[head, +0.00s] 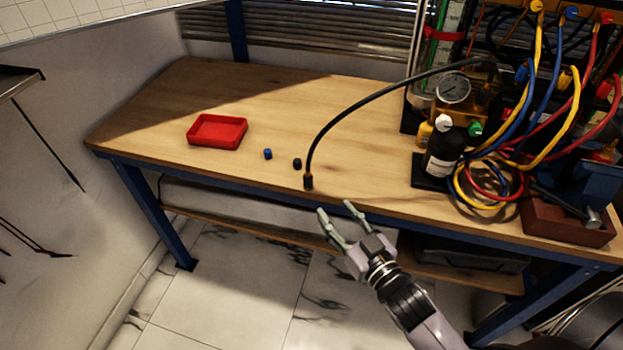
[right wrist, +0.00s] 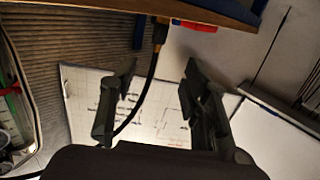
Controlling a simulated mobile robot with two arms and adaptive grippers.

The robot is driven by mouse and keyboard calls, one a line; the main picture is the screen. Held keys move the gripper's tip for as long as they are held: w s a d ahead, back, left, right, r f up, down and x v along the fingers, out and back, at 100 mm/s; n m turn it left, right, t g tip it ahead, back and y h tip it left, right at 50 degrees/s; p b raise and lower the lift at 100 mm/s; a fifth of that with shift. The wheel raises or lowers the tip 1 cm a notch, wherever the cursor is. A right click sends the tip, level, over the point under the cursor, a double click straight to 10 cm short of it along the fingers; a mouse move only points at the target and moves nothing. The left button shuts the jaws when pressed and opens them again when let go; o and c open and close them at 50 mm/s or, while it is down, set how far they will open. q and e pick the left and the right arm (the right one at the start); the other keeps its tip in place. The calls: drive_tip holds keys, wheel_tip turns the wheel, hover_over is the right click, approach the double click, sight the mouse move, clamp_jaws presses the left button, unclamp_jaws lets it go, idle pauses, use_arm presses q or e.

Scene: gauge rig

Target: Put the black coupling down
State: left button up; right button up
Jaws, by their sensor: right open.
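A small black coupling (head: 297,163) lies on the wooden bench (head: 170,105), beside a small blue one (head: 268,154). A black hose (head: 352,107) arches down from the gauge rig, and its dark end fitting (head: 308,181) is at the bench's front edge. My left gripper is out of view.
A red tray (head: 217,131) sits at the left on the bench. A pressure gauge (head: 453,88), a black bottle (head: 444,150), coloured hoses (head: 541,95) and a vise (head: 570,215) crowd the right.

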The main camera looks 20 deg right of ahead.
sight(310, 181)
drive_tip(key=x, duration=0.8)
drive_tip(key=shift+w, duration=0.1)
drive_tip(key=p+x, duration=0.1)
drive_tip(key=x, duration=0.4)
drive_tip(key=shift+w+f, duration=0.1)
drive_tip(key=shift+w, duration=0.3)
drive_tip(key=shift+s, duration=0.1)
drive_tip(key=shift+c, duration=0.5)
clamp_jaws()
